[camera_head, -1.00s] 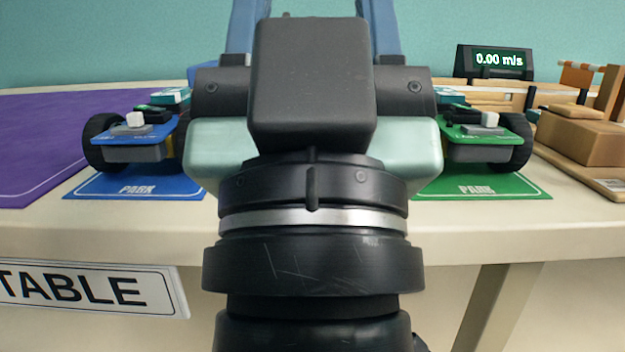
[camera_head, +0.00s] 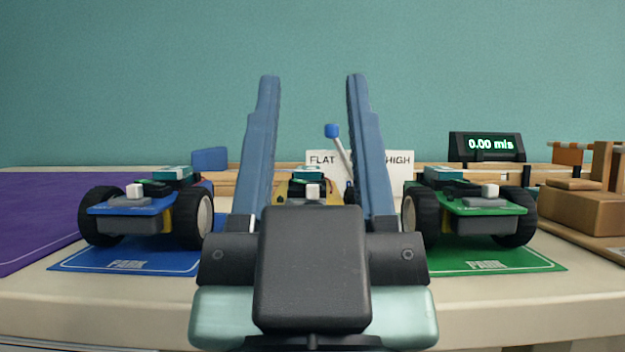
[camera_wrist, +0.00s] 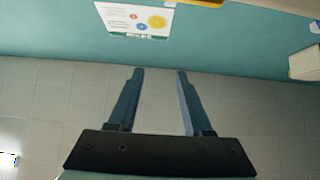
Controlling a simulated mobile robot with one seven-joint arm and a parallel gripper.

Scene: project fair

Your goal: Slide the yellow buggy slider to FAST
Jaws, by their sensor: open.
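The yellow buggy (camera_head: 335,187) stands on the table in the middle of the head view, seen between my gripper's fingers. A white slider knob (camera_head: 313,191) shows at its front; the rest of the buggy is largely hidden by my gripper, and no FAST label can be read. My gripper (camera_head: 312,78) is open and empty, its two blue fingers pointing up in front of the yellow buggy.
A blue buggy (camera_head: 130,208) stands on a blue PARK mat (camera_head: 80,262) at left, a green buggy (camera_head: 480,210) on a green PARK mat (camera_head: 530,264) at right. Behind are a lever (camera_head: 333,132), a FLAT/HIGH sign (camera_head: 400,172) and a speed display (camera_head: 487,146). Cardboard boxes (camera_head: 580,212) stand far right.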

